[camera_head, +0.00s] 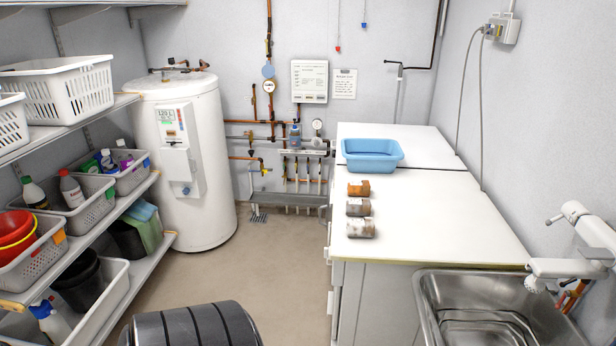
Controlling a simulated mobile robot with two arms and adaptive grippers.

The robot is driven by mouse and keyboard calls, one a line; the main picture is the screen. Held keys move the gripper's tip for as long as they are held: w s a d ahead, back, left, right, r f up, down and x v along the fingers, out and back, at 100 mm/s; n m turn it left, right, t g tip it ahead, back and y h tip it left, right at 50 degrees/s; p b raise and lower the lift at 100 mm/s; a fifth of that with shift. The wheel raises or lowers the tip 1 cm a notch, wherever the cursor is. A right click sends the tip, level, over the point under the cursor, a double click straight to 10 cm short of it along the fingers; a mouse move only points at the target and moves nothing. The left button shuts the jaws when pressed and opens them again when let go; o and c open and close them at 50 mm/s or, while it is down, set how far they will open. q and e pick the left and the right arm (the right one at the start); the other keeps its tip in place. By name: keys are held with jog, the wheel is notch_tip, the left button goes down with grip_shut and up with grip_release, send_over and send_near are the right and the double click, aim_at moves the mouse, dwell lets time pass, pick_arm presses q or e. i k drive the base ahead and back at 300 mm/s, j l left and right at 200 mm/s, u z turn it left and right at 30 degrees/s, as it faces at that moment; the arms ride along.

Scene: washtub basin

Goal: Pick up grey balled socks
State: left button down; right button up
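Three small rolled bundles, which look like balled socks, lie in a row on the white counter (435,215), near its left edge. The farthest bundle (358,188) is orange-brown. The middle bundle (358,207) is grey with brownish parts. The nearest bundle (361,228) is a mottled pale grey-brown. The middle one looks greyest, but the nearest is close in colour, so I cannot tell for sure which is the grey pair. The bundles are apart from one another. Neither of my grippers is in view.
A blue basin (372,154) stands behind the bundles. A metal sink (432,310) with a white tap-like fitting (570,267) is at the front right. Shelves with baskets (62,88) line the left. A white boiler (207,130) stands behind. Floor (270,262) beside the counter is clear.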

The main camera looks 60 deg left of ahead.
aim_at(363, 207)
jog(key=u, duration=1.65)
